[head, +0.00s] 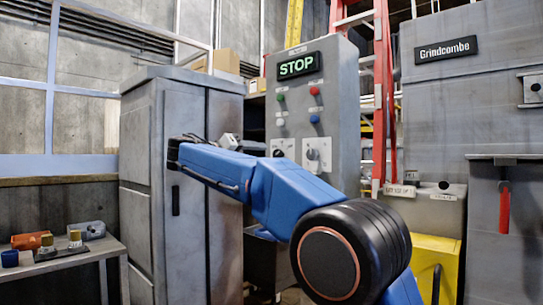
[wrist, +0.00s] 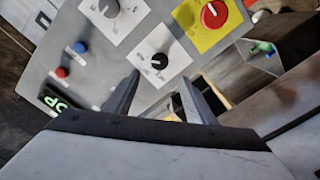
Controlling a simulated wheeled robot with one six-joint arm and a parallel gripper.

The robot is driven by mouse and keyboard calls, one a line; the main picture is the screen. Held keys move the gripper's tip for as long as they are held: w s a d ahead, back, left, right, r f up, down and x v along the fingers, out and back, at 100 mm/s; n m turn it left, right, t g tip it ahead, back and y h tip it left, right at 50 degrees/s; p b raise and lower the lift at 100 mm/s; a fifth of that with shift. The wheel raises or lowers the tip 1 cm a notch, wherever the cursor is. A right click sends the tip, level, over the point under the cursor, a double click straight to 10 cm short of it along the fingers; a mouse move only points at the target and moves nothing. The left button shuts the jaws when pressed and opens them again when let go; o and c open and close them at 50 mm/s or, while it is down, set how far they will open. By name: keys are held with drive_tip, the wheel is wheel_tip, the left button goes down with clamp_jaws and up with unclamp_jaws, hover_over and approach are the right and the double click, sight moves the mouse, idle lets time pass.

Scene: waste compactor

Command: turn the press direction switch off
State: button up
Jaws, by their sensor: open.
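The grey control panel (head: 340,80) stands in the middle of the head view, its display (head: 299,67) reading STOP. Two white plates with rotary switches sit low on it. In the wrist view the panel appears turned, with a small black knob (wrist: 160,60) on one white plate and a larger dark knob (wrist: 108,8) on another. The printing is too small to tell which is the press direction switch. My gripper (wrist: 160,84) is open and empty, its two fingers apart and pointing towards the panel around the small black knob's plate. Contact with the knob cannot be told.
A red knob (wrist: 213,14) on a yellow plate lies beside the white plates. Blue (head: 314,119) and red (head: 314,91) buttons sit above the switches. A tall grey cabinet (head: 137,115) stands left of the panel, behind my arm. A red ladder (head: 383,90) stands right of it.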

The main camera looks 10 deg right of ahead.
sight(276, 154)
drive_tip(key=x, duration=0.9)
drive_tip(key=shift+w+d, duration=0.15)
drive_tip(key=shift+d, duration=0.2)
drive_tip(key=c, duration=1)
